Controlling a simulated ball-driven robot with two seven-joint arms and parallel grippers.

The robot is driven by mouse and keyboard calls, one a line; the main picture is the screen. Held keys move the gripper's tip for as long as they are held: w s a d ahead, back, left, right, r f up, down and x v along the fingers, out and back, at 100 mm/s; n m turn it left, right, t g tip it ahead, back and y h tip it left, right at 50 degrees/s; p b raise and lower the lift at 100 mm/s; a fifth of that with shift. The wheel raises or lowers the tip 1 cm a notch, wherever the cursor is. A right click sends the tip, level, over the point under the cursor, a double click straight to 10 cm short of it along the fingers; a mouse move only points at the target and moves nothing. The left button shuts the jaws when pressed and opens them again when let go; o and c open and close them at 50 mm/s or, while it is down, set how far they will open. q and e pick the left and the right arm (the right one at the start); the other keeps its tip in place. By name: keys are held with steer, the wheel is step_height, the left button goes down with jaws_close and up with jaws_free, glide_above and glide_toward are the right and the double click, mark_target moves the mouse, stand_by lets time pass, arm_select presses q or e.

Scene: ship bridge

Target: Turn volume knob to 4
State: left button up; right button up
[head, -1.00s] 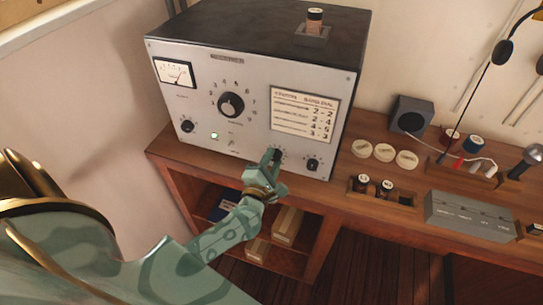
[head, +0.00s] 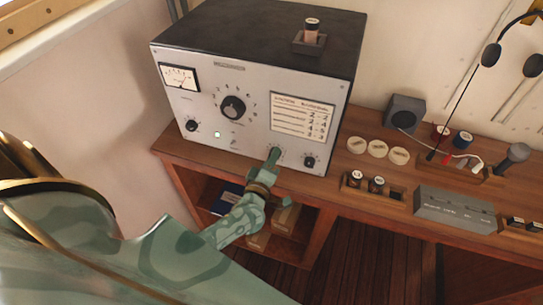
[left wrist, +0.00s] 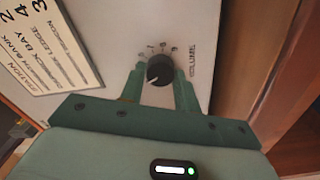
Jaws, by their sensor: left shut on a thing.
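The volume knob (left wrist: 160,70) is small, round and black, with the word VOLUME beside it on the pale front panel of the radio set (head: 240,140). Its white pointer mark faces down and left in the left wrist view; the small numbers around it are too blurred to read surely. My left gripper (left wrist: 160,82) has one finger on each side of the knob and is shut on it. In the head view my left gripper (head: 273,158) covers the knob at the panel's lower right. My right gripper is not in view.
Another small black knob (head: 309,162) sits close to the right of my gripper. A large dial (head: 233,107) is at the panel's middle, and a printed card (head: 302,118) is above my gripper. Round discs (head: 377,149) and a grey box (head: 455,209) lie on the desk at right.

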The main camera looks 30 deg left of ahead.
arm_select(q)
steer(key=shift+m, duration=0.6)
steer(key=shift+f+p, duration=0.1)
steer(key=shift+p, duration=0.2)
steer(key=o, duration=1)
steer(key=shift+c, duration=0.2)
steer(key=v, duration=1.6)
steer(key=shift+d, duration=0.2)
steer(key=shift+s, duration=0.15)
